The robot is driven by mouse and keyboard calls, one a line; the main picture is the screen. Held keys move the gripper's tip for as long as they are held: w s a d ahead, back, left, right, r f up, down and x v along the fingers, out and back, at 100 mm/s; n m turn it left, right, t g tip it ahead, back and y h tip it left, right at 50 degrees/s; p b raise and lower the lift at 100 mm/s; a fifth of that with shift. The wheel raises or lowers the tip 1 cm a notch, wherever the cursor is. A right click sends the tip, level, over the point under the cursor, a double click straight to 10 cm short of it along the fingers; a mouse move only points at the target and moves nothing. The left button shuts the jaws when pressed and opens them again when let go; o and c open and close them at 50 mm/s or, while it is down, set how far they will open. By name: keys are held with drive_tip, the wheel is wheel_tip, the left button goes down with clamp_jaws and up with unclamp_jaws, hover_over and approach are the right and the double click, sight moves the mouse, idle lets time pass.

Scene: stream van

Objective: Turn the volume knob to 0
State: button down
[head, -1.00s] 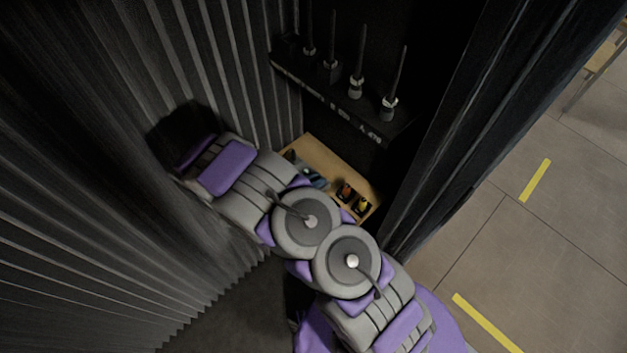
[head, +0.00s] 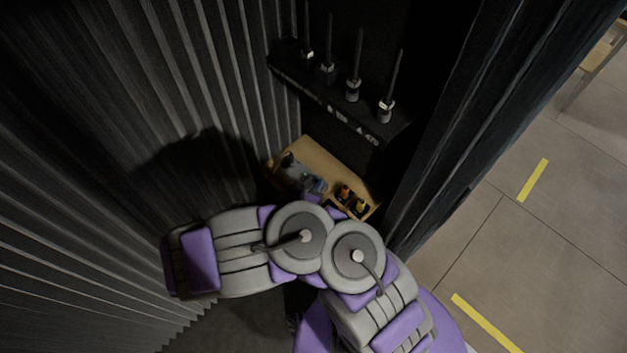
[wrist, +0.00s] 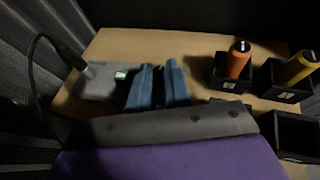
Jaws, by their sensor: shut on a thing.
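A grey box-shaped device (wrist: 98,84) with a small lit green display and a black cable stands on the wooden shelf, left of my fingers in the wrist view. It also shows in the head view (head: 287,166). My gripper (wrist: 159,72) has two blue fingers close together at the right side of the device. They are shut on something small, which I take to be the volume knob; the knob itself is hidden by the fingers. The display's number is too small to read.
Orange (wrist: 238,60) and yellow (wrist: 297,68) cylinders stand in black holders to the right on the wooden shelf (head: 314,152). A black rack (head: 335,95) with several upright rods is above. Dark corrugated curtain walls close in the left; open floor lies right.

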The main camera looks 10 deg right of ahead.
drive_tip(key=shift+n+t+y+p, duration=0.4)
drive_tip(key=shift+n+p, duration=0.1)
drive_tip(key=shift+p, duration=0.45)
idle(1.3)
drive_tip(key=c, duration=1.1)
unclamp_jaws()
drive_tip(key=shift+s, duration=0.1)
drive_tip(key=shift+p+v, duration=1.85)
drive_tip(key=shift+v, duration=6.75)
drive_tip(key=shift+a, duration=0.1)
